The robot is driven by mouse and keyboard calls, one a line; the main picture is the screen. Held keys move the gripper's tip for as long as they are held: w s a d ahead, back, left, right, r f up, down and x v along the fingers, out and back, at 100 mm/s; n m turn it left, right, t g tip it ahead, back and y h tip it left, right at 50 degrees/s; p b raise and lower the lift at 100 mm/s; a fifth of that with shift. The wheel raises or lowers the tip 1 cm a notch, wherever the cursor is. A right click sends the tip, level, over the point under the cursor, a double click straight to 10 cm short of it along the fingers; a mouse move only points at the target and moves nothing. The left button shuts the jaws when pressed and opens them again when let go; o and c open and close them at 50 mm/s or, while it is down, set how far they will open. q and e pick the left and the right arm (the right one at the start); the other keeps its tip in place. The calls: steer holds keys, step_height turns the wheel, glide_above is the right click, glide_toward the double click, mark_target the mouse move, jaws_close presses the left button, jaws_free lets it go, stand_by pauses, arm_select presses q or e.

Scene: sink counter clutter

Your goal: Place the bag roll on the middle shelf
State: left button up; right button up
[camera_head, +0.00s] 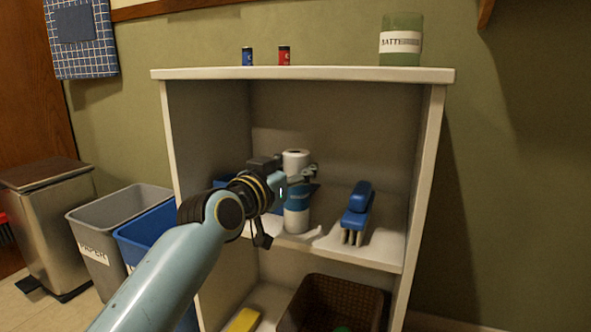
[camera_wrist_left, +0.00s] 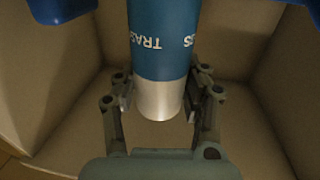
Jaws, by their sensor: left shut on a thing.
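The bag roll (camera_head: 297,213) is a white cylinder with a blue label, upright inside the open shelf unit above the middle shelf (camera_head: 385,250). Its lower end is at or very near the shelf surface; I cannot tell if it touches. My left gripper (camera_head: 301,176) reaches in from the left and is shut around the upper part of the roll. In the left wrist view the roll (camera_wrist_left: 162,45), with white lettering on blue, stands between the two fingers of the gripper (camera_wrist_left: 164,92). My right gripper is not in view.
A blue brush (camera_head: 357,212) lies to the right of the roll on the same shelf. A blue item (camera_head: 220,183) is partly hidden behind my arm. Below are a brown basket (camera_head: 335,295) and a yellow item (camera_head: 243,320).

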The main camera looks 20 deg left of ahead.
arm_select(q)
steer(key=o, duration=1.3)
steer(key=shift+f, duration=0.1)
steer(key=shift+c, duration=0.2)
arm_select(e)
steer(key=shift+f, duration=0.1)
arm_select(q)
steer(key=shift+r, duration=0.2)
steer(key=shift+s+p, duration=0.3)
steer(key=shift+s, duration=0.05)
steer(key=s+a+p, duration=0.2)
steer(key=s, duration=0.9)
steer(key=s+a+f+g+y, duration=0.1)
steer(key=s+f+g, duration=0.4)
steer(key=s+f, duration=0.5)
steer(key=s+a+f+g+y, duration=0.1)
steer(key=s+f+g, duration=0.5)
steer(key=s, duration=1.1)
step_height(320, 180, down, 5)
steer(key=shift+s+a+r+n+y, duration=0.2)
steer(key=shift+s+a+n+y, duration=0.1)
steer(key=shift+a+n+y, duration=0.15)
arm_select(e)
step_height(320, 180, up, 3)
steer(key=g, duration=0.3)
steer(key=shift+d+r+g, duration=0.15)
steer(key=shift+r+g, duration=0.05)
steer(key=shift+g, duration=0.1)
